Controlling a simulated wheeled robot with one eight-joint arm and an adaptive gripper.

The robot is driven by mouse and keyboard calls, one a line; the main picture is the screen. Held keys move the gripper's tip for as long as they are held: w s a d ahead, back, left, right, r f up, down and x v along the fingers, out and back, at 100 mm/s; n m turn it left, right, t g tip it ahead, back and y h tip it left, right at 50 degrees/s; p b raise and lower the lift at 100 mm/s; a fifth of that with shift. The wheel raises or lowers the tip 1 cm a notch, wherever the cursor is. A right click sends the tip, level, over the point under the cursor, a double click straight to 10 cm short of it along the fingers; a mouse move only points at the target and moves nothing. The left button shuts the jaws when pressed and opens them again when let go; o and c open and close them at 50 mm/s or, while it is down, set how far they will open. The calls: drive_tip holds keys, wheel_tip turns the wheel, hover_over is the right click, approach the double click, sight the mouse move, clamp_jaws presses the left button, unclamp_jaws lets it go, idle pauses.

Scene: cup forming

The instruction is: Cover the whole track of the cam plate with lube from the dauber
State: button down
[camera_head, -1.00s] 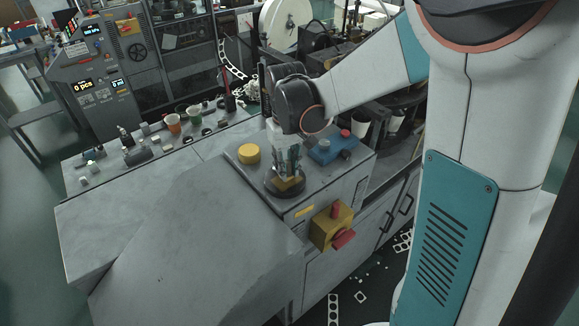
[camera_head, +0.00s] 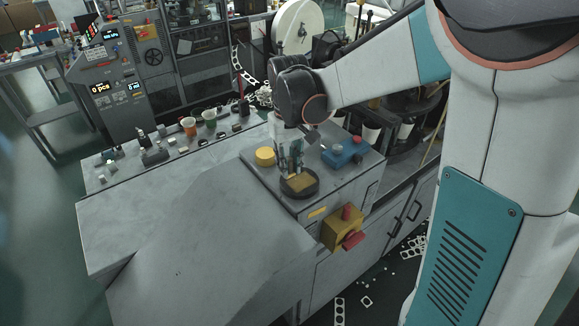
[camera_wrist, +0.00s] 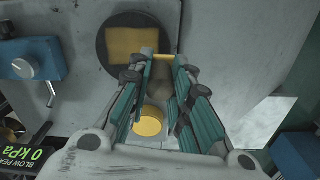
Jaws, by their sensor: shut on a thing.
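My gripper (camera_head: 290,155) points down over the cabinet top, above and slightly left of a round dark dish (camera_head: 314,192) with a yellow pad (camera_head: 300,182) in it. In the wrist view, my gripper (camera_wrist: 163,60) is shut on a slim thing, apparently the dauber (camera_wrist: 163,57).
A red and yellow switch box (camera_head: 343,230) juts from the cabinet front. A sloping grey cover (camera_head: 210,230) fills the near left.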

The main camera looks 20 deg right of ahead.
sight(289, 159)
drive_tip(key=shift+r+p, duration=0.7)
drive_tip(key=shift+r, duration=0.85)
